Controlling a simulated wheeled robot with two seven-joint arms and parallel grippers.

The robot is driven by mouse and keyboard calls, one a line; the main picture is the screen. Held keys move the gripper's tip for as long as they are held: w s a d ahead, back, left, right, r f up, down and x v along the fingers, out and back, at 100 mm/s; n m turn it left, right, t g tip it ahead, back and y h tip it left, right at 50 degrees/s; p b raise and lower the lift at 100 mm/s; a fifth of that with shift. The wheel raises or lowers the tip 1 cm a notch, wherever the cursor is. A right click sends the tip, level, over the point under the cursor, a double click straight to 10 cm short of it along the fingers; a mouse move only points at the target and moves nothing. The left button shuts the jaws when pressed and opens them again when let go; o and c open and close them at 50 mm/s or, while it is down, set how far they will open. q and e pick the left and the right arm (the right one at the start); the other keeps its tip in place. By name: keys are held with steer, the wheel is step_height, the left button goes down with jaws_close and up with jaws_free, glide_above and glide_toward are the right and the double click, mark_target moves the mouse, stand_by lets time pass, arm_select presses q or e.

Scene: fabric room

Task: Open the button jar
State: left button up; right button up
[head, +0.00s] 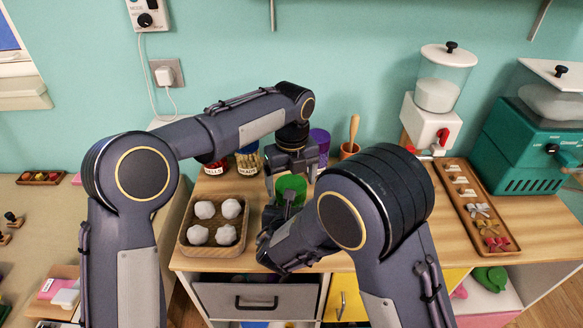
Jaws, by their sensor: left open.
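My left gripper (291,172) points down over the counter, open, with its fingers around or just above a green jar-like object (291,186). I cannot tell whether they touch it. The green object shows no readable label, so I cannot tell if it is the button jar. My right arm reaches in from the right, and its dark hand (272,240) is low at the counter's front, just below the green object. Its fingertips are hard to make out, and the arm hides part of the counter.
Labelled jars of bells (215,168) and beads (248,161) stand behind. A wooden tray (184,236) of white balls is left of the grippers. A purple container (320,138) and a small pot (349,150) stand at the back. A long tray (451,208) and dispenser (436,92) are right.

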arm_select(q)
steer(key=shift+f, duration=0.85)
steer(key=shift+c, duration=0.5)
steer(key=c, duration=0.9)
steer(key=n, duration=0.3)
steer(key=shift+n, duration=0.3)
steer(key=o, duration=1)
steer(key=shift+o, duration=0.3)
steer(key=shift+s+a, duration=0.1)
